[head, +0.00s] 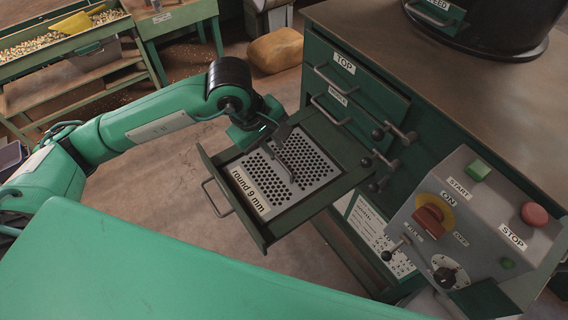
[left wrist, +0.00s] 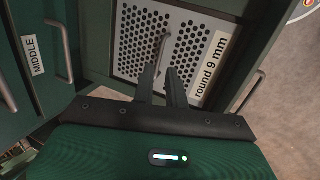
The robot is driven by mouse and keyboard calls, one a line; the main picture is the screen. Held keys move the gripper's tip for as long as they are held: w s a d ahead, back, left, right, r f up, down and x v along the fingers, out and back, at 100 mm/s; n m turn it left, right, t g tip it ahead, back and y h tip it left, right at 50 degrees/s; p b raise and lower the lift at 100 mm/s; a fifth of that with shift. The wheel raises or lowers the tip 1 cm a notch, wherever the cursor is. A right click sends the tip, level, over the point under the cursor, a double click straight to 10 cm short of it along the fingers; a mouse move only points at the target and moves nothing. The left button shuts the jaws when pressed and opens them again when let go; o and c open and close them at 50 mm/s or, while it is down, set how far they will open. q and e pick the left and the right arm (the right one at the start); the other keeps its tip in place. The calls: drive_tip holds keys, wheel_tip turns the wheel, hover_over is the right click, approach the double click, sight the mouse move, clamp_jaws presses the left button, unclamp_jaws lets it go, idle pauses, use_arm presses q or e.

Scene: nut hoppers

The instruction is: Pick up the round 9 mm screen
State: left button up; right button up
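The round 9 mm screen (head: 267,195) is a grey perforated plate with a white "round 9 mm" label, lying flat in a pulled-out drawer (head: 238,213). A thin bar handle (head: 284,162) stands across its middle. The screen also shows in the left wrist view (left wrist: 138,38), with its label (left wrist: 211,65) at the right. My left gripper (head: 277,135) is above the screen, pointing down at the handle. In the left wrist view its two fingers (left wrist: 162,78) are apart, and the handle (left wrist: 161,52) lines up with the gap; contact cannot be told. My right gripper is out of view.
The closed TOP drawer (head: 355,85) and the MIDDLE drawer's handle (head: 328,108) sit just above the open drawer. Clamp levers (head: 385,165) stick out to its right. A control box (head: 480,220) with START and STOP buttons stands at the right. Floor is clear left of the drawer.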

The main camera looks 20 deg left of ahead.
sight(281, 162)
use_arm(q)
drive_tip(key=shift+y, duration=0.6)
drive_tip(key=w+f, duration=0.1)
drive_tip(key=f, duration=0.1)
drive_tip(key=w+f+p, duration=0.1)
drive_tip(key=f, duration=0.2)
drive_tip(key=w+f+p, duration=0.1)
drive_tip(key=f, duration=0.2)
drive_tip(key=shift+a, duration=0.2)
drive_tip(key=shift+w+d+f+p, duration=0.1)
drive_tip(key=shift+d+f+p, duration=0.05)
drive_tip(key=shift+f+p, duration=0.25)
drive_tip(key=p+x, duration=0.1)
drive_tip(key=x, duration=0.2)
drive_tip(key=shift+w+d+f, duration=0.15)
drive_tip(key=shift+w+f, duration=0.05)
drive_tip(key=shift+f+p, duration=0.3)
drive_tip(key=shift+f, duration=0.1)
